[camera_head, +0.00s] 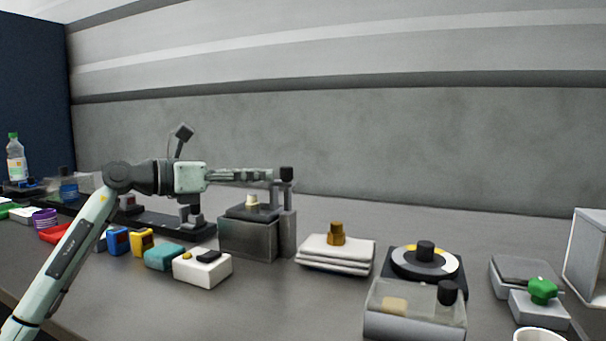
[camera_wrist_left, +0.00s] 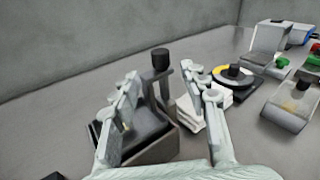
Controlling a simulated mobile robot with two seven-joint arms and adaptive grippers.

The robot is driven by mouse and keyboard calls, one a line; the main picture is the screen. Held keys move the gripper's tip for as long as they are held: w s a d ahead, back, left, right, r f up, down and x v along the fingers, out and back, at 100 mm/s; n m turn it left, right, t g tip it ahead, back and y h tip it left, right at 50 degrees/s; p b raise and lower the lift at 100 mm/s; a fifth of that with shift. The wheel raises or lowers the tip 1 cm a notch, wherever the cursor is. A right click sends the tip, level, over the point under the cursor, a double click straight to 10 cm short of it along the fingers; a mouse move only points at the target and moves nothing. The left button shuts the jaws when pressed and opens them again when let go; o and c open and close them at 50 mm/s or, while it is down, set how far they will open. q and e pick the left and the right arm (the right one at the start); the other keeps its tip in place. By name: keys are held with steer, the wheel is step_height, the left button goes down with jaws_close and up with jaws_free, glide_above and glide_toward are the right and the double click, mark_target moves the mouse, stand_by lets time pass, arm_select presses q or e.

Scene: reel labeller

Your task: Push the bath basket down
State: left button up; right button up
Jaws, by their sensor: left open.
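A grey metal bath (camera_head: 247,242) stands on the table near the middle of the head view. Its dark top carries a small cream knob (camera_head: 252,201). A grey post with a black knob (camera_head: 286,173) rises at its right side; I cannot tell which part is the basket. My left gripper (camera_head: 268,175) is above the bath, level, its fingertips close to the black knob. In the left wrist view the gripper's fingers (camera_wrist_left: 158,82) are spread and empty. The black knob (camera_wrist_left: 160,59) shows between them, beyond the tips; contact is not visible. My right gripper is not in view.
A white stack with a brass knob (camera_head: 337,233) and a black turntable (camera_head: 425,262) stand to the right. A clear-lidded box (camera_head: 415,312) and a green knob (camera_head: 542,290) are further right. Coloured blocks and a white box (camera_head: 202,268) lie to the left.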

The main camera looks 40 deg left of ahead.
mark_target(281, 169)
arm_select(q)
steer(key=shift+m+t, duration=0.5)
steer(key=x, duration=0.4)
steer(key=r+p+x, duration=0.1)
steer(key=x, duration=0.1)
steer(key=shift+s+d, duration=0.1)
steer(key=shift+x, duration=0.75)
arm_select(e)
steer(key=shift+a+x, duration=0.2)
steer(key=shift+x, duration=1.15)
arm_select(q)
steer(key=shift+f, duration=0.15)
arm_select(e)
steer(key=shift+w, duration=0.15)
arm_select(q)
jaws_close()
